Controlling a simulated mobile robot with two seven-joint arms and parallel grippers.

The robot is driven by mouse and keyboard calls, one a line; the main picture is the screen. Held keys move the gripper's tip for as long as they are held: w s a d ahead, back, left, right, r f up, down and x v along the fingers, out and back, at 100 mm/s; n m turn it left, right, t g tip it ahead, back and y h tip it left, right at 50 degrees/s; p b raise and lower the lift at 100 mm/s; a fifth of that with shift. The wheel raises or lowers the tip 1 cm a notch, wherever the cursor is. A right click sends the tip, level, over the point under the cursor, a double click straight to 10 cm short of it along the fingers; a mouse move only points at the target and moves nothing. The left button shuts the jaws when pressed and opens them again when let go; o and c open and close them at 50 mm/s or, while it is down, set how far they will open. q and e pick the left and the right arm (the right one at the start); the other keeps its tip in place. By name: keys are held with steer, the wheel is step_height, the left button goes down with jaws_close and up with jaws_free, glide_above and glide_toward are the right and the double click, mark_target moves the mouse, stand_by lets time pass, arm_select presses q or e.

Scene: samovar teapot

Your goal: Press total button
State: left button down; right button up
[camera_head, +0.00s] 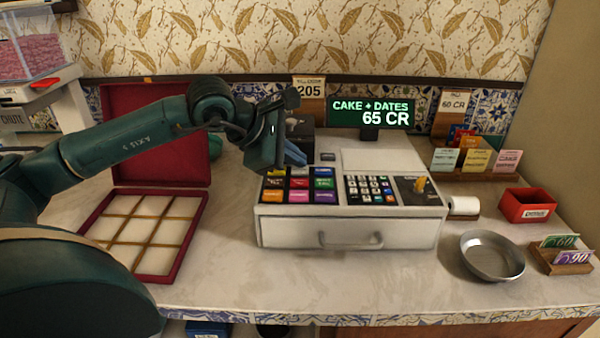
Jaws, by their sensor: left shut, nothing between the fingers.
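A white cash register (345,228) stands on the counter. It has a block of coloured keys (297,188) on its left, a number keypad (370,189) in the middle and a dark panel with a yellow mark (420,188) on its right. I cannot read which one is the total button. The green-lit display (371,113) reads "CAKE + DATES 65 CR". My left gripper (292,155) is shut and empty, at the back left of the register near the far coloured keys. I cannot tell whether it touches a key. My right gripper is out of view.
An open red box with a divided tray (143,275) lies left of the register. A metal bowl (492,256), a red tray (526,206), a card holder (565,262) and a paper roll (463,205) are on the right. The counter before the register is clear.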

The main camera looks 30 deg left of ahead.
mark_target(294, 171)
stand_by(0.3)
arm_select(q)
steer(key=shift+f+b, duration=0.35)
steer(key=shift+b, duration=0.1)
stand_by(0.4)
steer(key=shift+r, duration=0.15)
steer(key=shift+r+p, duration=0.45)
steer(key=shift+r, duration=0.2)
steer(key=shift+r, duration=0.1)
step_height(294, 171, up, 5)
steer(key=p, duration=0.3)
stand_by(0.3)
stand_by(0.7)
